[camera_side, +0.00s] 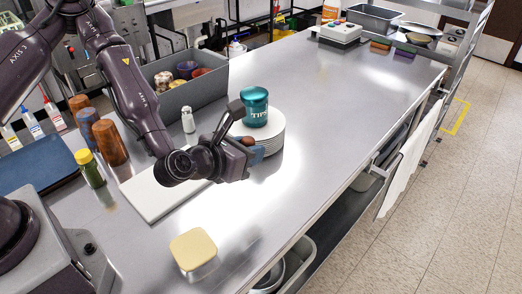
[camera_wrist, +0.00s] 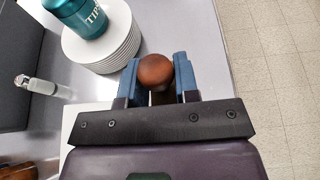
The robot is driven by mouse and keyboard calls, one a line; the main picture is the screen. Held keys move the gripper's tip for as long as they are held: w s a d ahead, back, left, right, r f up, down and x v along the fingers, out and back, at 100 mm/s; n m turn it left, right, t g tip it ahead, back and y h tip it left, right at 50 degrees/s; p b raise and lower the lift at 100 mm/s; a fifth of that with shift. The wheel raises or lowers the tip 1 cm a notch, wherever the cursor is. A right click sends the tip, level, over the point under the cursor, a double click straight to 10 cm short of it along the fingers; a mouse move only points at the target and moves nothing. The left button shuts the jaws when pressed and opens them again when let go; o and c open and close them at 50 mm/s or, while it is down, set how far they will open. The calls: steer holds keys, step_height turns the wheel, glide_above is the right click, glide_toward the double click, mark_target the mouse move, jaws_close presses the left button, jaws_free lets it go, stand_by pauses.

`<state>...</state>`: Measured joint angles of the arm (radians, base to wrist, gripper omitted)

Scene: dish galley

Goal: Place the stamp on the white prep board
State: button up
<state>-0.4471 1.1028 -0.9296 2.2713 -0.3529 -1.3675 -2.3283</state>
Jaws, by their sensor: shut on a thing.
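The stamp (camera_wrist: 156,70) shows a round brown wooden knob between the two blue fingers of my gripper (camera_wrist: 157,82) in the wrist view. My gripper is shut on it. In the side view the stamp's knob (camera_side: 248,141) shows at the tip of my gripper (camera_side: 243,150), beside the plate stack. The stamp's lower part is hidden. The white prep board (camera_side: 150,196) lies flat on the counter, left of and below my gripper in the side view, partly covered by my arm. A white strip of the board (camera_wrist: 90,122) also shows in the wrist view.
A stack of white plates (camera_side: 272,148) with a teal tip jar (camera_side: 254,107) on top stands close to my gripper. A shaker (camera_side: 188,120), a grey bin (camera_side: 205,93) and brown tumblers (camera_side: 110,143) stand nearby.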

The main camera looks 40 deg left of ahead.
steer(key=shift+s+a+r, duration=0.15)
steer(key=shift+s+a, duration=0.05)
steer(key=shift+s, duration=0.15)
steer(key=s+a+f+y, duration=0.1)
steer(key=s+a+f, duration=0.15)
steer(key=a, duration=1.45)
steer(key=shift+h, duration=0.5)
steer(key=f, duration=0.1)
steer(key=d+f, duration=0.1)
steer(key=f, duration=0.2)
steer(key=shift+d+f, duration=0.25)
steer(key=shift+d, duration=0.15)
steer(key=shift+f, duration=2.05)
steer(key=shift+f, duration=0.15)
steer(key=o, duration=0.9)
